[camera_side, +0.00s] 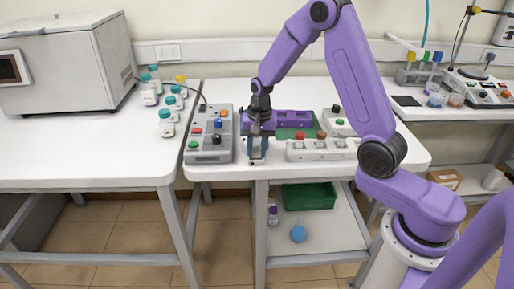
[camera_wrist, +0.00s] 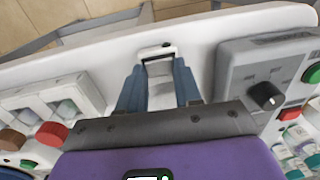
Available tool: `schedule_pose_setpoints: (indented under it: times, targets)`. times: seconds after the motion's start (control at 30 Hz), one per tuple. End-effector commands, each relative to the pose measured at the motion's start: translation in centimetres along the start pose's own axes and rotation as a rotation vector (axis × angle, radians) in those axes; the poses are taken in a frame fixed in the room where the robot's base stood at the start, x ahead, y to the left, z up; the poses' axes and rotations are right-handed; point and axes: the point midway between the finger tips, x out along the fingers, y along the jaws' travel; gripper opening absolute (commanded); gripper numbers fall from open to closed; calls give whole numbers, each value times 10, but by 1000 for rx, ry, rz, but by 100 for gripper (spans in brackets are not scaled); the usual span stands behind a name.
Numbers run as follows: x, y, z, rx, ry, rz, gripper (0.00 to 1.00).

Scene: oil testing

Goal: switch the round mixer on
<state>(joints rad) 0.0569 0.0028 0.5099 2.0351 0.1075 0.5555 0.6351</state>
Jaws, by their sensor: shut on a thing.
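My gripper (camera_side: 257,150) points down near the front edge of the middle table. In the wrist view its two blue fingers (camera_wrist: 159,88) are apart, with a small pale block (camera_wrist: 157,67) between them. The block has a dark spot on top, and its lower part is hidden. A grey control box (camera_side: 210,140) stands just left of the gripper, with coloured buttons and a black knob. In the wrist view the box (camera_wrist: 235,65) is at the right, clear of the fingers. I cannot tell which device is the round mixer.
A white rack (camera_side: 330,150) with red and brown caps stands right of the gripper. A small white button box (camera_side: 338,121) is behind it. Several capped bottles (camera_side: 167,123) stand on the left table. A stand with another button panel (camera_side: 487,94) is far right.

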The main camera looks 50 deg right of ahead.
Motion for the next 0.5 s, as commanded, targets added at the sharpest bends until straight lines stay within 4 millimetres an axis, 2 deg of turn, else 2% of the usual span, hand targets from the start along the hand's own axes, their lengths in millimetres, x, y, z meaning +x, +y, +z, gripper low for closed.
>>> schedule_pose_setpoints:
  times: [0.2, 0.5]
  targets:
    - [0, -4, 1, -2, 4, 71, 3]
    - [-1, -3, 0, 1, 6, 78, 4]
